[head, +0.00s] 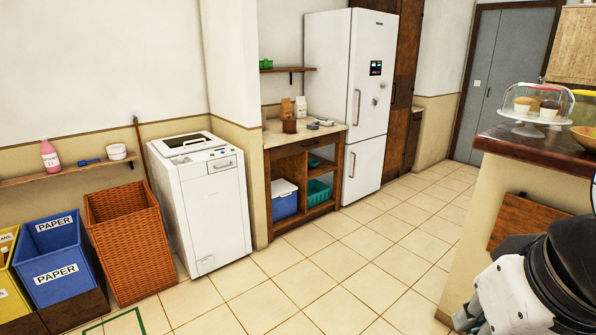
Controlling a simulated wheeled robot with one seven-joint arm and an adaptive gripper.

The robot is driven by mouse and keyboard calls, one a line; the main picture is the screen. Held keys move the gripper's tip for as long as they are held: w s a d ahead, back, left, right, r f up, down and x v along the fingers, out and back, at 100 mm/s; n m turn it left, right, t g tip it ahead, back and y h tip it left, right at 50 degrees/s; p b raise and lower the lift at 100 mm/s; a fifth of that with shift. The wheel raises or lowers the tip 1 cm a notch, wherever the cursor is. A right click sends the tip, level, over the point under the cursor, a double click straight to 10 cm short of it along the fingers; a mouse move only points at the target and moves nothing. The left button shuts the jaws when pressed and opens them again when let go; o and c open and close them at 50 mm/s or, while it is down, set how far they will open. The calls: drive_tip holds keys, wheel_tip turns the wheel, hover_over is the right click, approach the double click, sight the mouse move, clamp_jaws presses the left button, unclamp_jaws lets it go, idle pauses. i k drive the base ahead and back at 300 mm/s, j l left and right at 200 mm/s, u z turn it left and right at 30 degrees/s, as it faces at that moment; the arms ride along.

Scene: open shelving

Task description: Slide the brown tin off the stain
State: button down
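A small brown, box-like item that looks like the brown tin (289,126) stands upright near the front left of a pale worktop (331,132). The worktop tops a wooden shelf unit between the washing machine and the fridge. I cannot make out a stain; the tin and the distance may hide it. Part of my arm shows at the bottom right, far from the tin.
A tan packet (286,107), white carton (301,104) and small grey items (313,126) stand near the tin. A blue box (284,204) and green crate (318,192) sit below. The counter (497,140) at right is near my arm. Tiled floor (330,270) ahead is clear.

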sight(288, 128)
drive_tip(key=i, duration=4.85)
drive_tip(key=i+u, duration=0.2)
drive_tip(key=i, duration=0.2)
drive_tip(key=i+l+u, duration=0.15)
drive_tip(key=i, duration=0.25)
drive_tip(key=i+l+u, duration=0.2)
drive_tip(key=i, duration=0.2)
